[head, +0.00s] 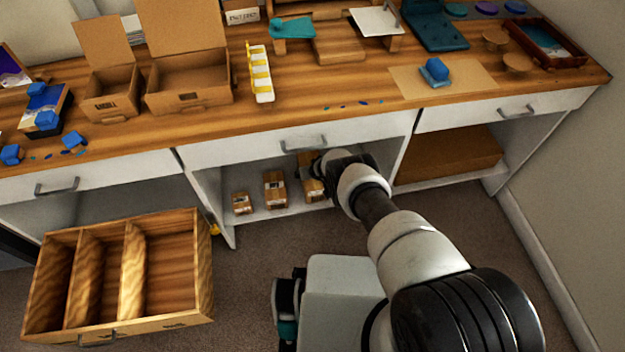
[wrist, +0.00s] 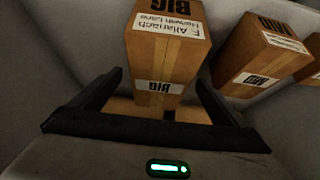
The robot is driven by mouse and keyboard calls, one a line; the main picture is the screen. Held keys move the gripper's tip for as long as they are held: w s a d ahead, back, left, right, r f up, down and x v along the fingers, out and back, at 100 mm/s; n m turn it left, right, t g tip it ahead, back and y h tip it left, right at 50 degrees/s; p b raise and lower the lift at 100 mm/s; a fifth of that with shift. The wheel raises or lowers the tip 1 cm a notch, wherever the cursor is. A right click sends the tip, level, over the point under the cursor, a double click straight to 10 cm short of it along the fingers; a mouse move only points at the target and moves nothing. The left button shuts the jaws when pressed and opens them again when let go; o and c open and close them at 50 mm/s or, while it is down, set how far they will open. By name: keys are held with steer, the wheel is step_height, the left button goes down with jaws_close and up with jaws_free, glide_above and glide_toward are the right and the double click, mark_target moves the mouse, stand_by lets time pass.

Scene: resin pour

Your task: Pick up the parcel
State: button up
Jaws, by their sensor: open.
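My gripper (wrist: 160,82) is open, with a dark finger at each side in the wrist view. A brown cardboard parcel (wrist: 168,55) with white labels and black "BIG" print lies in line with the gap between the fingertips. I cannot tell whether the tips reach past its near face. In the head view my gripper is at the low shelf under the workbench, partly hidden by my wrist. The rightmost parcel (head: 312,188) there is partly covered by my arm. A middle parcel (head: 275,190) and a small parcel (head: 241,204) stand to its left.
Another parcel (wrist: 262,55) stands close to the right in the wrist view, and a third (wrist: 311,62) is cut off at the edge. The bench drawer (head: 300,144) overhangs the shelf. A wooden divided crate (head: 180,265) sits low at left, its compartments empty.

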steer(key=b+x, duration=0.1)
steer(key=b, duration=0.1)
steer(key=b+x, duration=0.2)
steer(key=shift+s+a+f+b, duration=0.1)
steer(key=shift+f+b, duration=0.2)
steer(key=shift+f, duration=0.15)
steer(key=shift+w+a+f+b, duration=0.1)
steer(key=shift+w+f+b, duration=0.4)
steer(key=shift+b, duration=0.65)
steer(key=shift+r, duration=0.1)
steer(key=c, duration=1.6)
steer(key=shift+w+r, duration=0.15)
steer(key=shift+c, duration=1.2)
